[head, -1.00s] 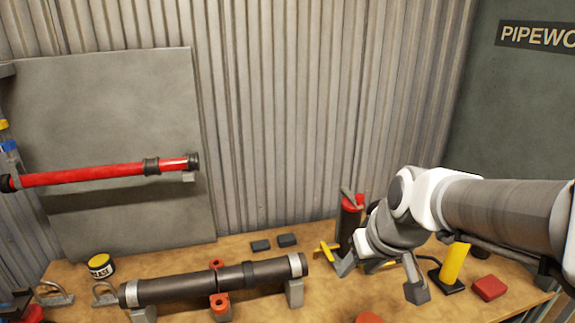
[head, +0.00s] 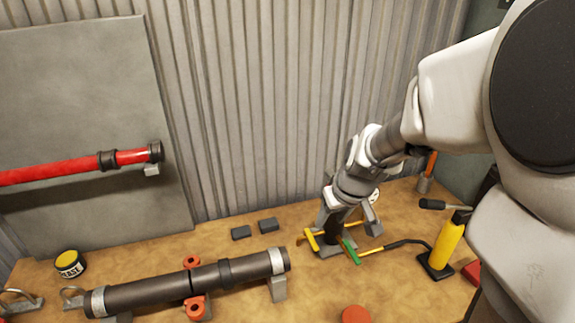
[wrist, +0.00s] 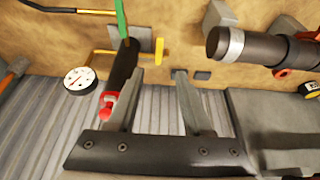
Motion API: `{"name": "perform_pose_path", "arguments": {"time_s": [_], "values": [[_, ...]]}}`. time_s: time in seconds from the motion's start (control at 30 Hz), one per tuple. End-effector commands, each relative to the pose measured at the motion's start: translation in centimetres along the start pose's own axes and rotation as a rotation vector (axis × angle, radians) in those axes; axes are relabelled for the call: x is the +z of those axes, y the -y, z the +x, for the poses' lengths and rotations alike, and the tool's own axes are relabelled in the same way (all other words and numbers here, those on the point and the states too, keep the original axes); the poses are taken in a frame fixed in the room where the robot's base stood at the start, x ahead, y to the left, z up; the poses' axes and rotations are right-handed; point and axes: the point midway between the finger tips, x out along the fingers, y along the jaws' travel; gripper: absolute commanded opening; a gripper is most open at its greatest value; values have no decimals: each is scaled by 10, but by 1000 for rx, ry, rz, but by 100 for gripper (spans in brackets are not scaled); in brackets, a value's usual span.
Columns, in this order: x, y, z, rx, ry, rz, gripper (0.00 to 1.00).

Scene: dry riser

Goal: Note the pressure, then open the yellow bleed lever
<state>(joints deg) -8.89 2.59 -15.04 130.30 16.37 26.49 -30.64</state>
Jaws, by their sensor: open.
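The yellow bleed lever (head: 311,240) sticks out at the left of a dark upright riser, low over the bench; it also shows in the wrist view (wrist: 160,44). A green lever (head: 350,250) sits on the riser's other side. The dark riser body (wrist: 122,68) has a red fitting at one end in the wrist view. A round white gauge (wrist: 80,80) is beside it; its reading is too small to tell. My gripper (head: 348,224) is open and empty, fingers pointing down around or in front of the riser; the wrist view shows its fingers (wrist: 157,76) apart, left finger near the riser.
A dark pipe (head: 160,290) on stands lies left of the riser, with red clamps. Two small dark blocks (head: 254,229) lie behind it. A yellow cylinder (head: 447,245) on a dark base stands at right. A red disc (head: 355,314) is at the front. A corrugated wall (head: 270,110) rises behind.

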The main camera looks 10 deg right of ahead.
Motion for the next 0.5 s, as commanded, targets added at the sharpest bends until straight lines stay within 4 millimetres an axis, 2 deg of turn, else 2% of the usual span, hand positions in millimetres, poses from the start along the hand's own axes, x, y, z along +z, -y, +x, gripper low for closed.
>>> {"name": "perform_pose_path", "arguments": {"time_s": [0.5], "values": [[3, 0, 103, 1, 4, 2, 50]]}}
